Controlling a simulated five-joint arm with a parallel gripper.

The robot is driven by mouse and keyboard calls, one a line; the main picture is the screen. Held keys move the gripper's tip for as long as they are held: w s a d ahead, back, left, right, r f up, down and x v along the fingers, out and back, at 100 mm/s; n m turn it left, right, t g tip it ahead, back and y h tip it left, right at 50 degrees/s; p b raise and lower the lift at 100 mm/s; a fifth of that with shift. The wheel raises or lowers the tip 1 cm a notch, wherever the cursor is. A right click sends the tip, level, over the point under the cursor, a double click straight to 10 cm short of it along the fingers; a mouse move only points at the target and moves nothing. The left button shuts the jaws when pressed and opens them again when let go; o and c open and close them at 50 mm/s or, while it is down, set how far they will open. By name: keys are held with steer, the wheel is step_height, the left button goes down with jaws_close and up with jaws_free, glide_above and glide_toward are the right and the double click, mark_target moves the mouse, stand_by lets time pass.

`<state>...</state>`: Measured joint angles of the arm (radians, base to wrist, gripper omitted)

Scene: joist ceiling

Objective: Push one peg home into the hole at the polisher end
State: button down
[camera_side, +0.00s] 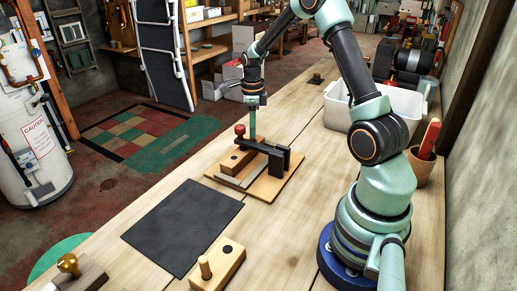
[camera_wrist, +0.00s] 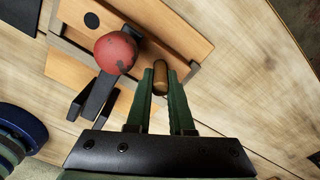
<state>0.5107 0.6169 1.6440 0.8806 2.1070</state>
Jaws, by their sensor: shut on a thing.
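My gripper (camera_side: 252,134) points down over the far side of the fixture board (camera_side: 285,186). In the wrist view its green fingers (camera_wrist: 163,84) are shut on a wooden peg (camera_wrist: 160,76), seen nearly end-on. A wooden block (camera_side: 237,163) sits on the board under a black clamp (camera_side: 268,150) with a red ball knob (camera_side: 240,129). The block shows a dark hole (camera_wrist: 91,20) in the wrist view, left of the held peg. Any other hole is hidden, and I cannot tell whether the peg touches the block. A second peg (camera_side: 205,266) stands in a separate wooden holder (camera_side: 222,269), beside an empty hole.
A black mat (camera_side: 184,226) lies left of the fixture. A white bin (camera_side: 340,106) and a cup (camera_side: 419,170) with a red-handled tool stand to the right. The polisher (camera_side: 410,62) is at the far end.

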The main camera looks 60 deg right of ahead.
steer(key=shift+f, duration=0.85)
steer(key=c, duration=0.7)
jaws_free()
steer(key=shift+r, duration=0.1)
